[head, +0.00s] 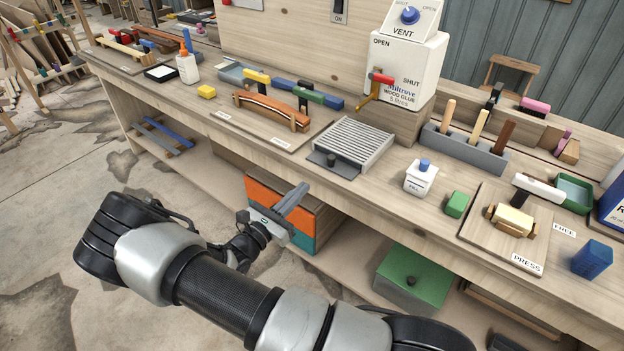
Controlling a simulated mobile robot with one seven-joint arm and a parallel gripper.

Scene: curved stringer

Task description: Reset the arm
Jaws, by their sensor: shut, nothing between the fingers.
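My gripper (296,198) is in the middle of the head view, at the end of my arm, which reaches in from the bottom. Its fingers are together with nothing between them. It is in front of the workbench (330,172), over the orange and teal box on the lower shelf in the picture. No bench object is seen touching it. Part of my wrist is hidden behind my own arm links.
A slatted grey tray (352,147), a curved wooden piece (270,108), a white glue container (412,65) and a small white bottle (421,177) stand on the bench. An orange and teal box (270,200) and a green box (412,277) are below.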

